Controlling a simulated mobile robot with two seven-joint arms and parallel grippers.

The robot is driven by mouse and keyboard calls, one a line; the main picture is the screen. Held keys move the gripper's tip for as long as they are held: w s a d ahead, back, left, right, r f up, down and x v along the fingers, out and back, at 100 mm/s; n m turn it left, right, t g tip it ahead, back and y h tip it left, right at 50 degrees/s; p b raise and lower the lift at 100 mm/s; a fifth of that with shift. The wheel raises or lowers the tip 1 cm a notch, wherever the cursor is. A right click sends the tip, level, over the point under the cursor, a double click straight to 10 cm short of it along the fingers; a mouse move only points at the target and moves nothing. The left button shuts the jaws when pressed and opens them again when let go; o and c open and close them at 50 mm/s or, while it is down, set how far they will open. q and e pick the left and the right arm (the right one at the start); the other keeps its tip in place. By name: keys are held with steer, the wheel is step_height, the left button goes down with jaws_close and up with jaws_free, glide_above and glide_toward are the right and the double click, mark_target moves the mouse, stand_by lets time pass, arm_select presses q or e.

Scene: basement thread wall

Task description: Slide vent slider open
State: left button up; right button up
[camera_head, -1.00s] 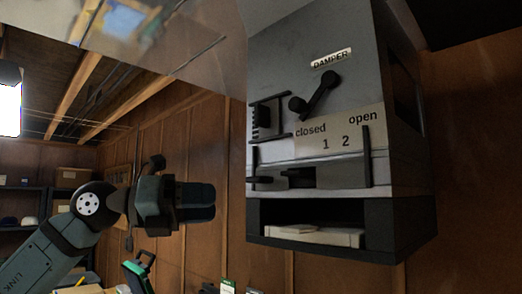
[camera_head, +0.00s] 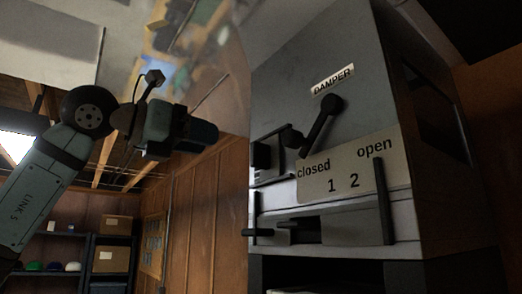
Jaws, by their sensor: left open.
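The metal box (camera_head: 290,75) on the right has a label plate (camera_head: 345,169) reading closed, 1, 2 and open. Below the plate is a slot (camera_head: 308,231) with a black handle (camera_head: 263,232) at its left, toward the closed side; I take this to be the vent slider. An upright black bar (camera_head: 383,203) stands at the slot's right end. My left gripper (camera_head: 212,133) is left of the box, pointing right toward it, open and apart from the box in the picture. Its finger gap is hard to make out. My right gripper is not in view.
A black lever (camera_head: 322,122) hangs under the DAMPER label (camera_head: 333,79). A small dark fitting (camera_head: 264,154) sits at the box's left edge. Shelves (camera_head: 66,248) with cardboard boxes (camera_head: 111,259) stand far back left. Open room lies between my gripper and the wood wall (camera_head: 200,215).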

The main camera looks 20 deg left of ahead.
mark_target(252, 150)
arm_select(q)
steer(key=p+x, duration=0.3)
steer(key=x, duration=0.7)
steer(key=shift+w+d, duration=0.2)
steer(key=shift+d, duration=0.05)
steer(key=shift+p+x, duration=0.45)
steer(key=shift+x, duration=0.35)
steer(key=shift+f, duration=0.1)
steer(key=shift+a, duration=0.1)
steer(key=shift+c, duration=0.2)
steer(key=shift+s, duration=0.1)
jaws_close()
